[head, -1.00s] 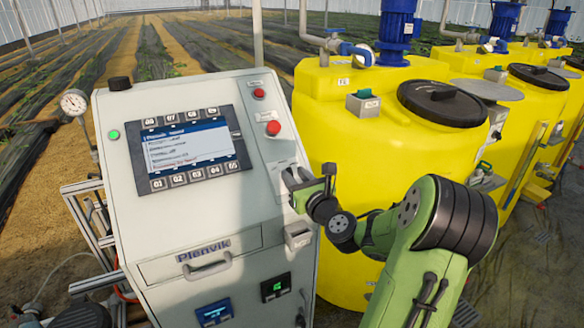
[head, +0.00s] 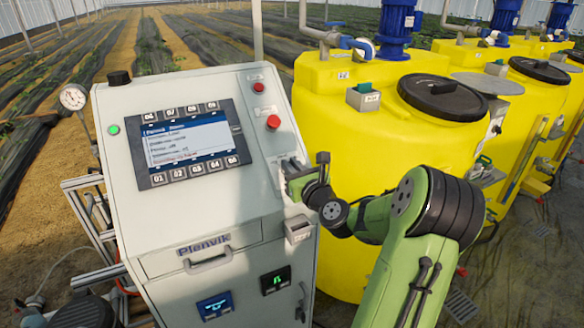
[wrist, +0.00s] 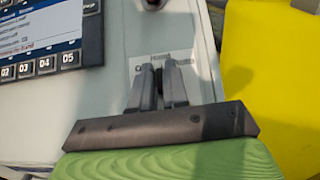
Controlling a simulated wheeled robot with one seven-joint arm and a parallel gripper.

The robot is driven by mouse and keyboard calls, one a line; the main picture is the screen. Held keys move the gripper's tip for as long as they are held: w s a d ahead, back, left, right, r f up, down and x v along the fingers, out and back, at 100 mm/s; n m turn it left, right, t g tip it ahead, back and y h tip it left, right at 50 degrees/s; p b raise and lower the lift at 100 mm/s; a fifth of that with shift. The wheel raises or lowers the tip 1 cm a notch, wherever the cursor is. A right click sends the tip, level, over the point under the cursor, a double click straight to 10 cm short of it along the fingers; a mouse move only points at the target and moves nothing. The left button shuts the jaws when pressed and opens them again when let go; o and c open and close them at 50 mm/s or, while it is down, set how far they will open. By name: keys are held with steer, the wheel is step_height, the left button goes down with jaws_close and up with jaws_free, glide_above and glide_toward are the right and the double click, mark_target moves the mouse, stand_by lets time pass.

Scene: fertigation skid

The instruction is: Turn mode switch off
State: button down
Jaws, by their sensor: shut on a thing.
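The mode switch (wrist: 168,92) is a small dark knob on the right strip of the light grey cabinet front. In the wrist view it shows as a dark piece between my two grey fingers, in front of a pale label plate (wrist: 150,63) with small print. My gripper (wrist: 160,85) is shut on the knob. In the head view my gripper (head: 291,172) is against the panel below the red buttons and hides the switch. The knob's pointing direction cannot be read.
A red button (head: 273,122) and a smaller red one (head: 258,87) sit above my gripper. A screen with numbered keys (head: 188,142) is to the left. A small grey box (head: 298,230) juts out just below. A yellow tank (head: 345,130) stands close on the right.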

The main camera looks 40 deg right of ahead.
steer(key=shift+y, duration=0.3)
steer(key=n+y, duration=0.2)
steer(key=n, duration=0.1)
steer(key=shift+d+p, duration=0.1)
steer(key=shift+p, duration=0.2)
steer(key=n+y+p, duration=0.2)
steer(key=n, duration=0.1)
steer(key=shift+r+y, duration=0.2)
steer(key=shift+y, duration=0.2)
steer(key=n+y+p, duration=0.2)
steer(key=n, duration=0.1)
steer(key=shift+d+g+p, duration=0.1)
steer(key=shift+g+p, duration=0.2)
steer(key=shift+p, duration=0.1)
steer(key=n+g+y+p, duration=0.1)
steer(key=n+p, duration=0.1)
steer(key=shift+n+y, duration=0.3)
steer(key=shift+y, duration=0.1)
steer(key=shift+f, duration=0.15)
steer(key=c, duration=1.2)
jaws_free()
